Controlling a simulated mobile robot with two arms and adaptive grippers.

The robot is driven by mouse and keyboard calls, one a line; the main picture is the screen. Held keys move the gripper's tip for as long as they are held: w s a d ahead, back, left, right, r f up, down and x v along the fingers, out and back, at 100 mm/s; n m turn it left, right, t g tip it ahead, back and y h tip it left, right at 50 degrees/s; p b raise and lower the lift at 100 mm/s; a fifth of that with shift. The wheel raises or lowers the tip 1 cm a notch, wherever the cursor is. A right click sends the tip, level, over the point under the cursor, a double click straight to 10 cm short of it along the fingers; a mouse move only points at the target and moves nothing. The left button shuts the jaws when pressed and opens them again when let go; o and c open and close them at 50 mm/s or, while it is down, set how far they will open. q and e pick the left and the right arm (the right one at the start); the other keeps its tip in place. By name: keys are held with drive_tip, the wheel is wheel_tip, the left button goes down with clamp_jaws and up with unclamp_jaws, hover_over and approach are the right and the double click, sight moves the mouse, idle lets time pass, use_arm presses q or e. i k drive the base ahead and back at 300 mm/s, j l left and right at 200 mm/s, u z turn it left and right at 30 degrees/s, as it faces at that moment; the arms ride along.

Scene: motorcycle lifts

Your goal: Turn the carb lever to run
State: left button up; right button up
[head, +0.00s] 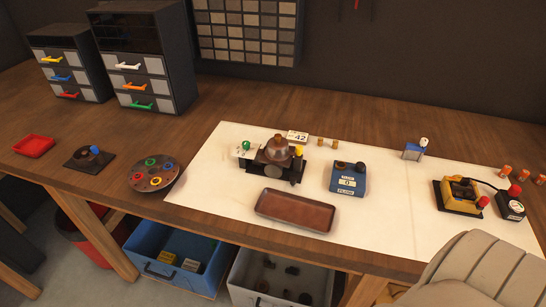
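A dark carburetor-like unit (275,160) with a brown dome stands on the white mat (225,190), near the middle of the bench. It has a green knob (246,146) at its left and a yellow knob (298,151) at its right. Which of these is the carb lever, and its run marking, are too small to tell. A white tag reading 42 (297,136) stands just behind it. Neither of my grippers shows in the head view.
A brown tray (296,210) lies in front of the unit. A blue meter box (348,180) stands to its right, a yellow device with a red knob (461,196) farther right. A beige ribbed seat (485,270) blocks the lower right. Drawer cabinets (146,60) stand back left.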

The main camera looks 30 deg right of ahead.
sight(292, 181)
drive_tip(key=l+z, duration=0.15)
drive_tip(key=z, duration=1)
drive_tip(key=j, duration=0.55)
